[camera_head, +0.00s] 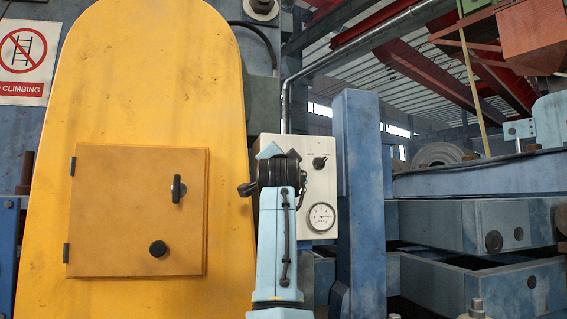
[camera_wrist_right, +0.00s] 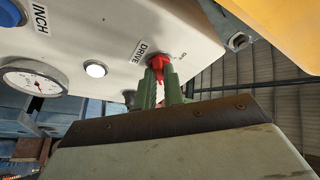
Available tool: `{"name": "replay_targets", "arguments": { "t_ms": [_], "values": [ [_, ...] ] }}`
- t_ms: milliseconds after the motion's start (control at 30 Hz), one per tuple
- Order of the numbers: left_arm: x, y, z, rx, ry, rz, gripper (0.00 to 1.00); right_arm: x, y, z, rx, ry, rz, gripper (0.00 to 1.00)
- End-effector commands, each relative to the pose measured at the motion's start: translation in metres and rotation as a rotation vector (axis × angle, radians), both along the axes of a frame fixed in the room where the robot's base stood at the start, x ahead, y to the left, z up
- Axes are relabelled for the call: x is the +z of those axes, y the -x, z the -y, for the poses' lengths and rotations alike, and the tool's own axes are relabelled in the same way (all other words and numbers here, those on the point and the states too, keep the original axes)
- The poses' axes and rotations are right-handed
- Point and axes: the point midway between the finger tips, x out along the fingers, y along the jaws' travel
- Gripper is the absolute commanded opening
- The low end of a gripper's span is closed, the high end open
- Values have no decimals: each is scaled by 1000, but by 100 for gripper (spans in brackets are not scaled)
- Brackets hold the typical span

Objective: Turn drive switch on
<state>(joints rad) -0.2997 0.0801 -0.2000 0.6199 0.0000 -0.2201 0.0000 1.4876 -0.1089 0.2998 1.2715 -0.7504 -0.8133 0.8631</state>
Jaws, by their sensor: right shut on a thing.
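The drive switch (camera_wrist_right: 158,66) is a red knob on the underside-seen face of a white control box (camera_wrist_right: 100,30), beside a DRIVE label (camera_wrist_right: 141,50). My right gripper (camera_wrist_right: 161,82) has its green fingers on either side of the red switch and is shut on it in the right wrist view. In the head view the white control box (camera_head: 322,175) stands right of the yellow guard, and my right arm covers its left part. The switch and fingertips are hidden there. My left gripper is in neither view.
The box also carries a gauge (camera_head: 321,217), a small dark switch (camera_head: 319,162) and a white button (camera_wrist_right: 95,69). The yellow guard (camera_head: 150,90) with a hatch (camera_head: 120,210) is close on the left. A blue post (camera_head: 358,180) stands close on the right.

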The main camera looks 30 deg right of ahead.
Motion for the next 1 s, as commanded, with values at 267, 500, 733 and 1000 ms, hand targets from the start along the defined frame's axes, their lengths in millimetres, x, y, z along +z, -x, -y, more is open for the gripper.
{"name": "replay_targets", "arguments": {
  "t_ms": [267,500,733,1000],
  "values": [
    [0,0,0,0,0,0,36,0,0,0,0,-2,2,12],
    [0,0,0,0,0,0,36,0,0,0,0,-1,2,32],
    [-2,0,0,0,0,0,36,-1,2,-1,0,-1,2,32],
    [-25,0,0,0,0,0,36,-14,31,-22,2,-1,6,32]
  ]
}}
